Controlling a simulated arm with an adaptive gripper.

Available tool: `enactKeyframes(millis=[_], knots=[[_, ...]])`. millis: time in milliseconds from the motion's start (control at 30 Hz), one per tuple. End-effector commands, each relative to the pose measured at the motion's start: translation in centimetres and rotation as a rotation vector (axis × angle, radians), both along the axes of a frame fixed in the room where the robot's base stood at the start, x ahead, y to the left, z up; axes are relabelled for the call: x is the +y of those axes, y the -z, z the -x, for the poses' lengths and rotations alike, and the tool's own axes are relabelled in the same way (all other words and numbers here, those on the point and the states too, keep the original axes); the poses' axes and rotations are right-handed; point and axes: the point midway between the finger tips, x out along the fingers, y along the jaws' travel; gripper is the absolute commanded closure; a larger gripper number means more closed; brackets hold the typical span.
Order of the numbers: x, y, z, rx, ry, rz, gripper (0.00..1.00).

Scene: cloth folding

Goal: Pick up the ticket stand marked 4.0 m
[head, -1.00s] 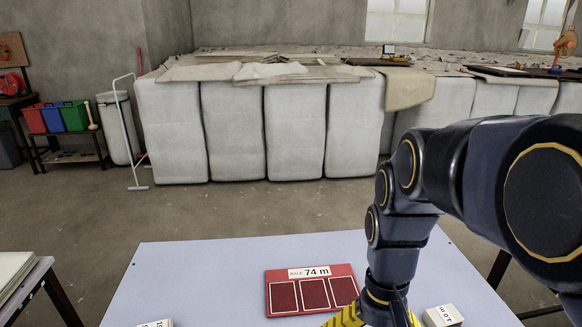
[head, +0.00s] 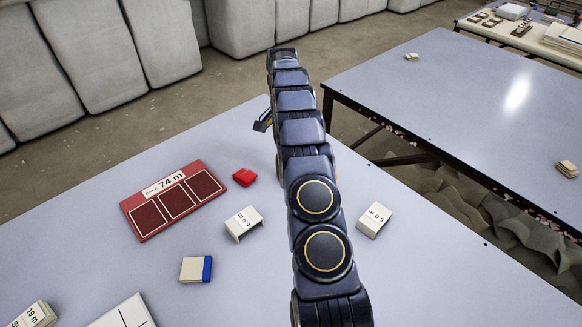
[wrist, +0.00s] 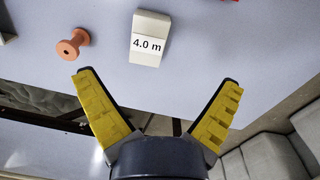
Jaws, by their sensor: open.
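An orange-brown spool (wrist: 73,45) lies left of the stand. In the head view, two other labelled stands (head: 243,223) (head: 374,219) flank my arm. A red block (head: 244,176), the red 74 m board (head: 150,220) and a blue-ended block (head: 196,270) lie left. Another table (head: 450,110) stands right.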

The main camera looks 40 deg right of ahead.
Motion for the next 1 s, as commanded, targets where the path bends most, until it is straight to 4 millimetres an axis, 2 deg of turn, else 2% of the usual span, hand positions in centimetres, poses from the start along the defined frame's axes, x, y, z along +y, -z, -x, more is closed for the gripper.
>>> enactKeyframes(millis=[33, 100, 267, 667, 900, 1000], knots=[[-1.2, 1.5, 0.2, 0.001, 0.038, 0.001, 0.05], [-2.4, 2.8, 0.4, -0.002, 0.08, 0.005, 0.05], [-3.8, 4.3, 0.7, -0.008, 0.128, 0.01, 0.05], [-3.6, 7.9, 1.0, -0.006, 0.132, 0.009, 0.05], [-3.2, 11.6, 1.3, -0.004, 0.13, 0.008, 0.05], [-3.2, 12.2, 1.3, -0.007, 0.131, 0.008, 0.05]])
